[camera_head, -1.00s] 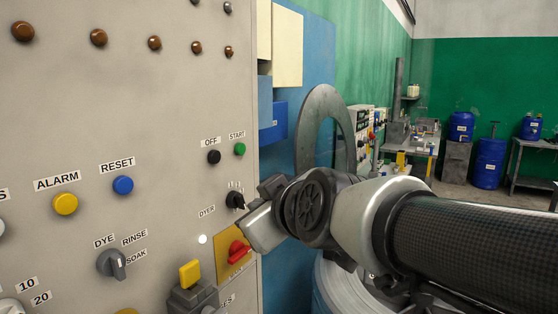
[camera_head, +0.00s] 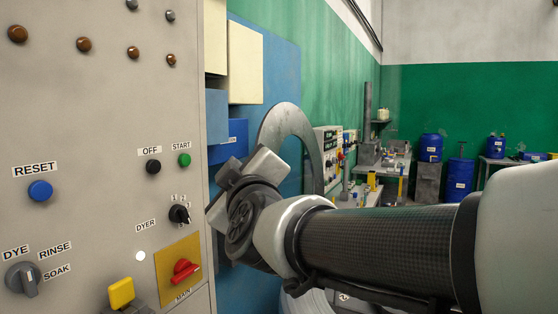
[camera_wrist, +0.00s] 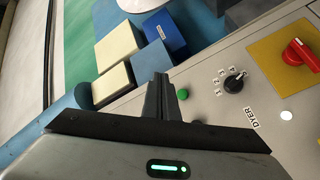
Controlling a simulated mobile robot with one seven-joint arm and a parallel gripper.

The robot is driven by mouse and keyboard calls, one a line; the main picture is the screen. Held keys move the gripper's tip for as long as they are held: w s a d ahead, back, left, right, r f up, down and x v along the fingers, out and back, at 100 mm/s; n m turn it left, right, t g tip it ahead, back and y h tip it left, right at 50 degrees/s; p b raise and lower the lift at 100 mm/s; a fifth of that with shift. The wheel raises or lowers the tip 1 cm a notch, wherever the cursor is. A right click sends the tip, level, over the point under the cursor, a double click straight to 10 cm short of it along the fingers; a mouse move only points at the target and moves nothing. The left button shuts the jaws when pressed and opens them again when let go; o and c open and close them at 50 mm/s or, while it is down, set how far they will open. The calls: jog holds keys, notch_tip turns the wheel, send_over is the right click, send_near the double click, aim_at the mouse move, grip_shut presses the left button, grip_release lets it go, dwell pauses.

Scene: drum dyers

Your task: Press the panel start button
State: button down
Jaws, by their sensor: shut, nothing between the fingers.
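The green START button (camera_head: 184,160) sits on the beige control panel (camera_head: 85,120), under its START label and right of the black OFF button (camera_head: 153,167). In the wrist view the START button (camera_wrist: 182,94) shows just right of my gripper's fingers (camera_wrist: 161,80). The fingers are together and hold nothing. In the head view my gripper (camera_head: 229,172) is to the right of the button, near the panel's right edge. The fingertips do not appear to cover the button; I cannot tell their exact distance from the panel face.
Below are a black DYER selector (camera_head: 179,214), a red MAIN switch (camera_head: 184,271) on a yellow plate and a white lamp (camera_head: 141,256). A blue RESET button (camera_head: 40,191) is at left. Cream boxes (camera_head: 245,75) and a blue box (camera_head: 230,140) stand beyond the panel edge.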

aim_at(185, 160)
jog(key=w+a+p, duration=0.3)
jog(key=a, duration=0.5)
jog(key=shift+w, duration=0.15)
jog(key=shift+a, duration=0.1)
dwell(2.0)
jog(key=shift+w+a+p, duration=0.2)
jog(key=shift+a+p, duration=0.1)
jog(key=shift+p, duration=0.1)
jog(key=shift+w+a+p, duration=0.15)
jog(key=shift+a+p, duration=0.2)
jog(key=shift+a, duration=0.1)
dwell(0.6)
dwell(0.3)
jog(key=shift+s+d, duration=0.35)
jog(key=shift+d, duration=0.45)
